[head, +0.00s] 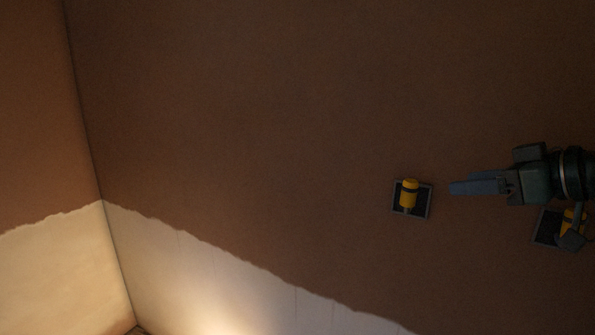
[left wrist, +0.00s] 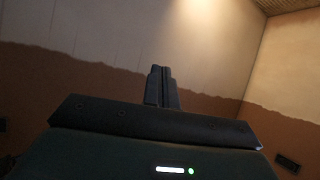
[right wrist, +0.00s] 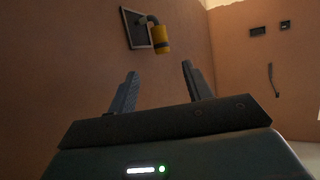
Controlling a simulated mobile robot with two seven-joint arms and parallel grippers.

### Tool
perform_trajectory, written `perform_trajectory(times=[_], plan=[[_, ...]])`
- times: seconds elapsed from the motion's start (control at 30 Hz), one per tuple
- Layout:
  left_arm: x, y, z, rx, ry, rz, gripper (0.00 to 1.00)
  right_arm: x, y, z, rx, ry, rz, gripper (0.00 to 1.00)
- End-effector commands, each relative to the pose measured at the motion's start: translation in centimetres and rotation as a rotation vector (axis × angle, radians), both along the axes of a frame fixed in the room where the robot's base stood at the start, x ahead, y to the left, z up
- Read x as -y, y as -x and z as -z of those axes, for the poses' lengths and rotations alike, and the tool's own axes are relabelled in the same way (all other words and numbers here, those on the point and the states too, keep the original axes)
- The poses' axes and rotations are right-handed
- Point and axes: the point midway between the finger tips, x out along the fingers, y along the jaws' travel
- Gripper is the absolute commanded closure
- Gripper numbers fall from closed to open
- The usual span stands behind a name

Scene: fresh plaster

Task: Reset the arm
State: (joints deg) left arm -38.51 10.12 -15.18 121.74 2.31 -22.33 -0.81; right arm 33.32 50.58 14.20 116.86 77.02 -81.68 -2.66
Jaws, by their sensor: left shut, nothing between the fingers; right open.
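My right gripper (head: 452,188) comes in from the right in the head view, with its fingers pointing left. In the right wrist view its two fingers (right wrist: 160,72) stand apart with nothing between them. A yellow cylinder (head: 409,193) on a dark square wall plate is just left of the fingertips in the head view, with a gap between. The cylinder also shows beyond the fingers in the right wrist view (right wrist: 160,40). My left gripper shows only in the left wrist view (left wrist: 161,70), its fingers together and empty.
A second dark plate (head: 546,227) with a yellow part is at the right, partly hidden by my right arm. The brown wall meets pale plaster (head: 200,270) along a wavy edge. Small dark fittings (right wrist: 258,30) are on another wall. The wall's middle is bare.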

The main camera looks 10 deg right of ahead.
Motion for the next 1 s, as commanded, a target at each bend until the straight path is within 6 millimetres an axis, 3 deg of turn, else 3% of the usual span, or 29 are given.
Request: perform_trajectory(times=[0.17, 0.3, 0.37, 0.47, 0.6, 0.7, 0.8, 0.9, 1.0], plan=[[-0.2, 0.1, -0.5, -0.009, -0.007, -0.002, 1.0, -1.8, -3.4, 9.6, -0.088, -0.041, 0.075, 0.5], [-0.6, 0.2, -0.6, -0.022, -0.018, -0.009, 1.0, -4.3, -3.6, 20.1, -0.148, -0.049, 0.154, 0.5], [-0.8, 0.2, -0.7, -0.025, -0.022, -0.011, 1.0, -5.6, -2.6, 24.4, -0.168, -0.044, 0.182, 0.5], [-1.0, 0.3, -0.9, -0.034, -0.028, -0.016, 1.0, -8.2, 0.4, 31.0, -0.196, -0.027, 0.216, 0.5], [-1.1, 0.5, -0.9, -0.049, -0.033, -0.021, 1.0, -12.4, 6.7, 38.0, -0.218, 0.003, 0.24, 0.5], [-1.2, 0.5, -1.1, -0.054, -0.036, -0.024, 1.0, -15.3, 11.3, 40.8, -0.219, 0.022, 0.241, 0.5], [-1.3, 0.5, -1.0, -0.06, -0.039, -0.027, 1.0, -17.5, 14.7, 42.1, -0.213, 0.034, 0.237, 0.5], [-1.5, 0.6, -0.8, -0.066, -0.042, -0.029, 1.0, -18.9, 16.7, 42.6, -0.206, 0.042, 0.232, 0.5], [-1.5, 0.6, -0.7, -0.069, -0.044, -0.031, 1.0, -19.4, 17.5, 42.7, -0.201, 0.046, 0.229, 0.5]])
